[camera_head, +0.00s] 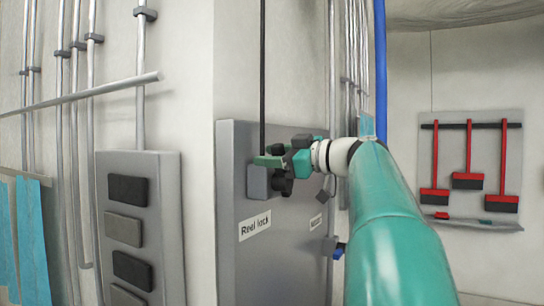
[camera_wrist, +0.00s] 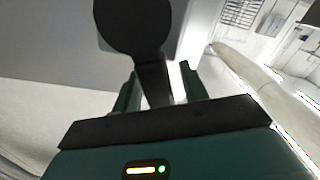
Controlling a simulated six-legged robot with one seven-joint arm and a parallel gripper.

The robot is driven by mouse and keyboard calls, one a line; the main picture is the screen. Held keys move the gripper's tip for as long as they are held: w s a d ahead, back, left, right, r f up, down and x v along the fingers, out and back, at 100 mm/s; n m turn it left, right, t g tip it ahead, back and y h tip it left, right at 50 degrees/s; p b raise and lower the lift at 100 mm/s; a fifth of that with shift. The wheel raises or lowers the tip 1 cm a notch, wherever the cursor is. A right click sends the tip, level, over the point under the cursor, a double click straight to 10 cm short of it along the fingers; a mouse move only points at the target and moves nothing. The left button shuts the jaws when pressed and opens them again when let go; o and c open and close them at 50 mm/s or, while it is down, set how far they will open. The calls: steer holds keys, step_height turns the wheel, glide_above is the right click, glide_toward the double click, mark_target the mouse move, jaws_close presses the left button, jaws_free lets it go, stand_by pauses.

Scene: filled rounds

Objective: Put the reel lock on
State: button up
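The reel lock is a small grey block (camera_head: 259,182) with dark parts, on a grey panel (camera_head: 290,245) above a label reading "Reel lock" (camera_head: 254,225). My gripper (camera_head: 268,161) is at this block and hides part of it. In the wrist view a black lever with a round end (camera_wrist: 135,22) reaches down between the two green fingers of my gripper (camera_wrist: 160,85). A gap shows between the lever and the right finger. Contact with the left finger is unclear. The fingers look open around the lever.
A second label (camera_head: 316,222), partly legible, and a dark knob (camera_head: 322,196) are to the right on the panel. A black cable (camera_head: 263,70) runs down to the lock. A switch box (camera_head: 140,230) is at left. Red-handled tools (camera_head: 468,155) hang on the far wall.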

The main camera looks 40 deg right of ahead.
steer(key=v, duration=1.3)
steer(key=shift+s, duration=0.3)
